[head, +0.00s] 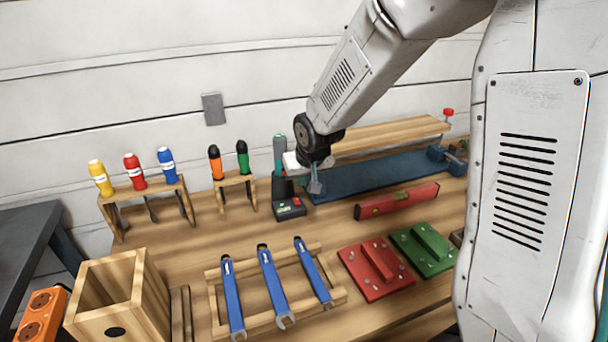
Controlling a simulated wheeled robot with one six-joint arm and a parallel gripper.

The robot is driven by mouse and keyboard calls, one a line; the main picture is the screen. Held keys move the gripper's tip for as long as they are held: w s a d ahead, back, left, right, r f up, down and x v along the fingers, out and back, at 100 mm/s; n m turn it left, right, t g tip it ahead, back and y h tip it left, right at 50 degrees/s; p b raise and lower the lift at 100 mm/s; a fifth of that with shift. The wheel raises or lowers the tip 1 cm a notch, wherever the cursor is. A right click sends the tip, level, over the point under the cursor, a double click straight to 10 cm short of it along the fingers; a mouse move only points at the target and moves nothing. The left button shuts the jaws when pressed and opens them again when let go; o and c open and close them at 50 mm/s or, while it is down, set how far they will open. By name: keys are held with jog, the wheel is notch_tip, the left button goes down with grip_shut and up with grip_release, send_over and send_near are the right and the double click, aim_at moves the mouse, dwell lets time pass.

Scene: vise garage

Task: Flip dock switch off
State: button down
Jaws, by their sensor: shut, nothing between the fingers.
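The black dock (289,210) stands on the workbench near the wall. A small red switch (297,203) shows on its top face, with a small green spot beside it; its on or off position is too small to tell. A dark tool with a green-grey upper part (279,155) stands upright at the dock's back. My gripper (315,187) points down, just right of and above the dock, and looks apart from the switch. Its fingers are shut and empty.
A blue vise (375,175) with a wooden board (390,134) lies behind my gripper. A red level (397,201) is to the right. Screwdriver racks (147,197) stand left. Blue wrenches (272,287), a red plate (376,268) and a green plate (424,249) lie in front.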

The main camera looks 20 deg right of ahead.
aim_at(295, 199)
jog(key=x, duration=0.9)
jog(key=shift+w+a, duration=0.1)
